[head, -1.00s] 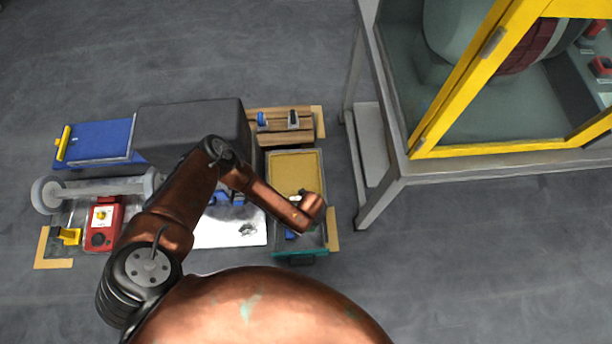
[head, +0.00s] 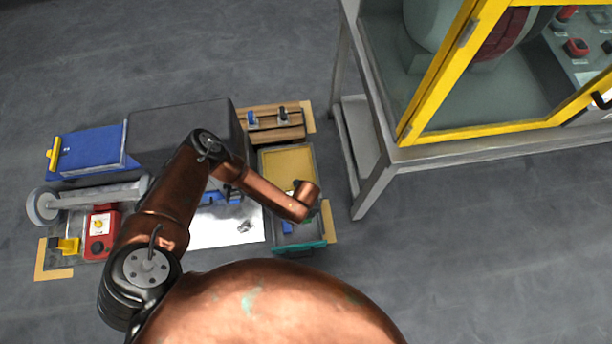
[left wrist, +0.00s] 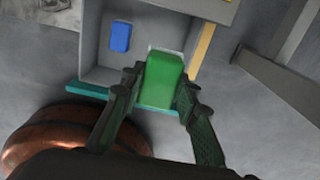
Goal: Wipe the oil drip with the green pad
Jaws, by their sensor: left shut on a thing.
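In the left wrist view the green pad (left wrist: 164,78) is held between the fingers of my left gripper (left wrist: 161,92). It is over the teal-edged side of a grey tray (left wrist: 95,50); I cannot tell whether it touches the tray. In the head view my copper left arm reaches over this tray, and its wrist hides most of the gripper and pad. My right gripper is in neither view. I cannot make out an oil drip in these frames.
A blue block (left wrist: 121,36) lies in the tray. A white sheet (head: 225,232), a red box (head: 100,233), a dark grey case (head: 180,130) and a blue case (head: 92,152) lie left of it. A yellow-framed cabinet (head: 470,70) stands at right on a metal stand. The floor at lower right is clear.

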